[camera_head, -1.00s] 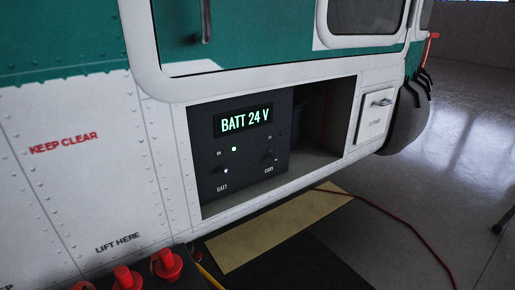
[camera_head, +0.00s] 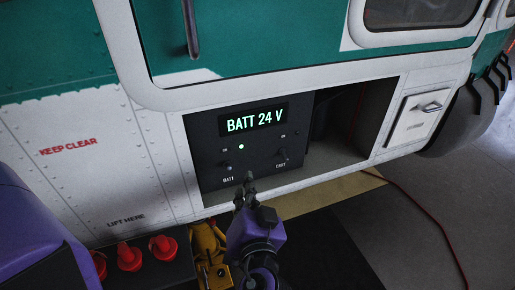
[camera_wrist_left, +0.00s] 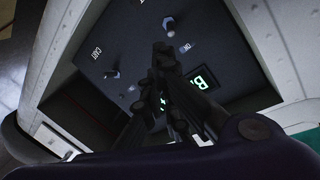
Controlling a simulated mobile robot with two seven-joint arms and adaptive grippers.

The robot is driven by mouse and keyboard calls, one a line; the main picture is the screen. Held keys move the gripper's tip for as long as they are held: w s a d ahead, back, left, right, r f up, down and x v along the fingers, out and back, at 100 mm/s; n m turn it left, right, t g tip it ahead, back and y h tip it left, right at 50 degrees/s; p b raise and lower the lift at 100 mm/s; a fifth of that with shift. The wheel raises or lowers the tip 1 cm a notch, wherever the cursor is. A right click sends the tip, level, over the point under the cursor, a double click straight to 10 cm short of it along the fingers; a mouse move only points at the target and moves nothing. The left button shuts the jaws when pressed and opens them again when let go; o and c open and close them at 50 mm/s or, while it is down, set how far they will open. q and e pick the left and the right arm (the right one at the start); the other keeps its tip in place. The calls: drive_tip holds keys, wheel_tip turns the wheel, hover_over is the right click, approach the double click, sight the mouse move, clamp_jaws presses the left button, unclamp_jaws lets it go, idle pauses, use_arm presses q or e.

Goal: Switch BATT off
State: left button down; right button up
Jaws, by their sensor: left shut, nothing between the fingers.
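The dark control panel (camera_head: 212,187) is set in the white and green helicopter side. Its lit display (camera_head: 257,122) reads BATT 24 V, with a green light (camera_head: 241,147) below it. The BATT switch (camera_head: 226,166) is at the lower left of the panel and also shows in the left wrist view (camera_wrist_left: 169,23). A second switch (camera_head: 282,156) is to its right and also shows in the left wrist view (camera_wrist_left: 112,74). My left gripper (camera_head: 249,180) is shut and empty, in front of the panel's lower edge, below and right of the BATT switch. Contact with the panel cannot be told. My right gripper is out of view.
An open dark recess (camera_head: 350,120) is right of the panel, then a small white door with a handle (camera_head: 432,107). Red plugs (camera_head: 130,256) and a yellow item (camera_head: 208,245) are below left. A red cable (camera_head: 425,215) lies on the floor.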

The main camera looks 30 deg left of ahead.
use_arm(q)
drive_tip(key=n+y, duration=0.1)
approach(241, 135)
drive_tip(key=v, duration=0.4)
drive_tip(key=shift+a+f, duration=0.1)
drive_tip(key=shift+f, duration=0.35)
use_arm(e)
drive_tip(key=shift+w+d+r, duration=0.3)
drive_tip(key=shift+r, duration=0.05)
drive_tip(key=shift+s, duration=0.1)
use_arm(q)
drive_tip(key=shift+p, duration=0.3)
drive_tip(key=x, duration=0.3)
drive_tip(key=p+x, duration=0.1)
drive_tip(key=x, duration=0.3)
drive_tip(key=r+p+x, duration=0.1)
drive_tip(key=x, duration=0.2)
drive_tip(key=shift+w+a, duration=0.2)
drive_tip(key=shift+w, duration=0.05)
drive_tip(key=f, duration=0.1)
drive_tip(key=s+f, duration=0.1)
drive_tip(key=shift+s+f, duration=0.35)
drive_tip(key=shift+f, duration=0.05)
drive_tip(key=shift+s+f, duration=0.45)
drive_tip(key=shift+f, duration=0.1)
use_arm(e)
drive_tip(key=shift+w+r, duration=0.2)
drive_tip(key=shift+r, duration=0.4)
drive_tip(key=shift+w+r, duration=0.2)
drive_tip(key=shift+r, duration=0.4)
